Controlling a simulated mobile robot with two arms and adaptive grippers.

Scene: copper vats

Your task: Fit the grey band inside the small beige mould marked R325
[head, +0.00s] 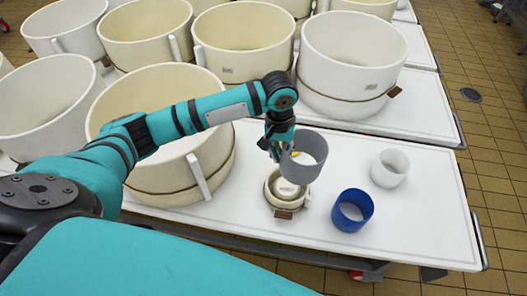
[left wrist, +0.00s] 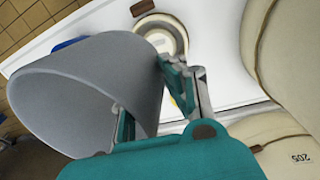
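The grey band (head: 312,146) is a wide open ring, held in the air by its wall in my left gripper (head: 277,143). In the left wrist view the band (left wrist: 75,95) fills the left side, its wall between the two fingers (left wrist: 160,100). The small beige mould (head: 271,197) stands on the white table with a brown tag at its front. The band hangs above it and slightly to the right, apart from it, hiding part of its far side. The mould (left wrist: 181,37) also shows beyond the fingers in the left wrist view. The marking R325 is not readable. My right gripper is out of view.
A blue ring (head: 352,211) and a white ring (head: 390,168) stand to the right on the white table (head: 430,220). Large beige moulds (head: 165,110) stand close on the left and behind. The table's right end is clear.

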